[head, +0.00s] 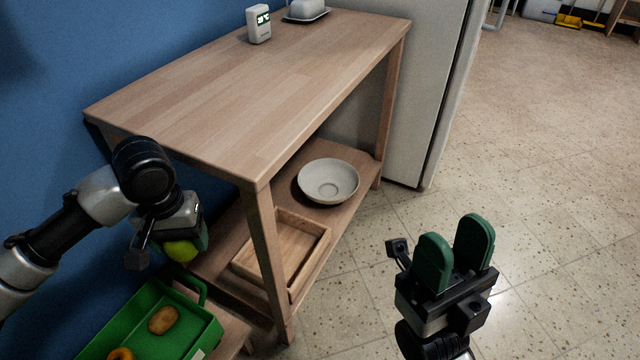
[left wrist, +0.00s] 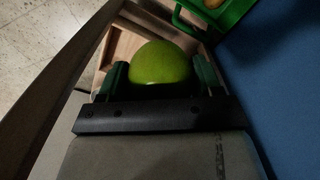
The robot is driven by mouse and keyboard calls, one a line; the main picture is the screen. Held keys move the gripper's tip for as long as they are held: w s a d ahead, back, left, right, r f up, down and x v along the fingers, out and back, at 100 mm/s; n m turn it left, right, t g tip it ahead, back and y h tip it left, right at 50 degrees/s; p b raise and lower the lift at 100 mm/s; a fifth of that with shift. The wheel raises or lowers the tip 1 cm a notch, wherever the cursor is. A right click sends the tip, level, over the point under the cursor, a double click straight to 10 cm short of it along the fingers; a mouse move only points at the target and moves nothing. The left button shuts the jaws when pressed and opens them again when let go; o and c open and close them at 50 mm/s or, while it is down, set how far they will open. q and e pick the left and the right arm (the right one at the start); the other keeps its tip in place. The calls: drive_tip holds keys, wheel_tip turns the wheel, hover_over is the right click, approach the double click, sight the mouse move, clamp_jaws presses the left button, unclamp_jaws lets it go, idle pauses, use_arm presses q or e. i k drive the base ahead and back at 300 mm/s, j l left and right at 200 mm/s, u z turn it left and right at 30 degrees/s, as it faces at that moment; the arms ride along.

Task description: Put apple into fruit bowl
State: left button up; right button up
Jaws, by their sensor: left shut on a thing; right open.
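A green apple (head: 180,250) is held in my left gripper (head: 192,240), in the air at the left, above and behind the green crate. In the left wrist view the apple (left wrist: 161,68) sits between the two green fingers of the left gripper (left wrist: 160,78), which is shut on it. The fruit bowl (head: 328,181), a grey round bowl, stands empty on the lower shelf of the wooden table, to the right of the left gripper and apart from it. My right gripper (head: 454,252) is open and empty over the floor at the right.
A green crate (head: 207,334) with a potato-like item (head: 163,320) and an orange ring-shaped item stands at the lower left. A wooden tray (head: 318,250) lies on the lower shelf beside the bowl. The wooden table's top (head: 260,90) and front leg (head: 266,240) frame the shelf.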

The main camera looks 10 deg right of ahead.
sight(334, 195)
drive_tip(key=l+u, duration=0.1)
drive_tip(key=u, duration=0.35)
drive_tip(key=l+u, duration=0.15)
drive_tip(key=u, duration=0.3)
drive_tip(key=l+u, duration=0.1)
drive_tip(key=u, duration=0.35)
drive_tip(key=l+u, duration=0.1)
drive_tip(key=u, duration=0.35)
drive_tip(key=k+l+u, duration=0.1)
drive_tip(key=u, duration=0.85)
drive_tip(key=k+l+u, duration=0.1)
drive_tip(key=u, duration=0.35)
drive_tip(key=k+u, duration=0.3)
drive_tip(key=k, duration=0.6)
drive_tip(key=k+z, duration=0.1)
drive_tip(key=z, duration=0.4)
drive_tip(key=k+l+z, duration=0.1)
drive_tip(key=z, duration=0.9)
drive_tip(key=l+z, duration=0.15)
drive_tip(key=z, duration=0.85)
drive_tip(key=l+z, duration=0.1)
drive_tip(key=z, duration=0.4)
drive_tip(key=i+j+z, duration=0.1)
drive_tip(key=z, duration=0.35)
drive_tip(key=i+j+z, duration=0.2)
drive_tip(key=z, duration=0.25)
drive_tip(key=i+j, duration=0.1)
drive_tip(key=j, duration=0.2)
drive_tip(key=i+j, duration=0.1)
drive_tip(key=j, duration=0.25)
